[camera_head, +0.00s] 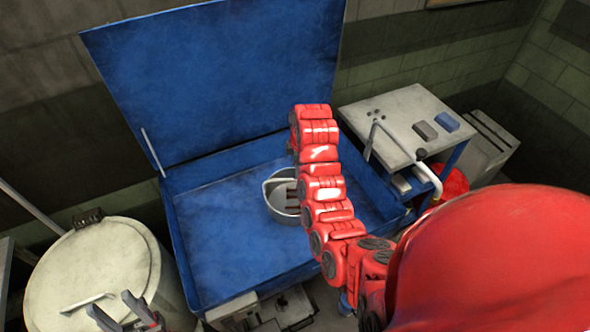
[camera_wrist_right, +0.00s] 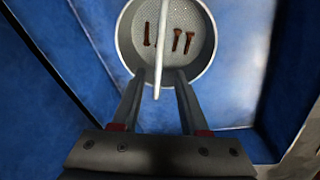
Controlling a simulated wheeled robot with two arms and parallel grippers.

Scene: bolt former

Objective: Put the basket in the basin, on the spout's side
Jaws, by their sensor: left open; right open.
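The basket (camera_head: 272,204) is a round, light grey pan with a thin bail handle, standing on the floor of the blue basin (camera_head: 225,245), right of its middle. Several rusty bolts lie in it. My right arm hides the basket's right side in the head view. In the right wrist view the basket (camera_wrist_right: 199,60) is below my right gripper (camera_wrist_right: 159,80). The gripper is open, with its fingertips on either side of the handle's end; contact cannot be told. The bent pale spout (camera_head: 401,146) is at the basin's right side. My left gripper (camera_head: 127,308) is open and empty, at lower left.
The basin's blue lid (camera_head: 215,75) stands open at the back. A pale round drum (camera_head: 95,262) is at the left. A grey-topped table (camera_head: 405,105) with two small blocks stands beyond the spout. The basin floor left of the basket is bare.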

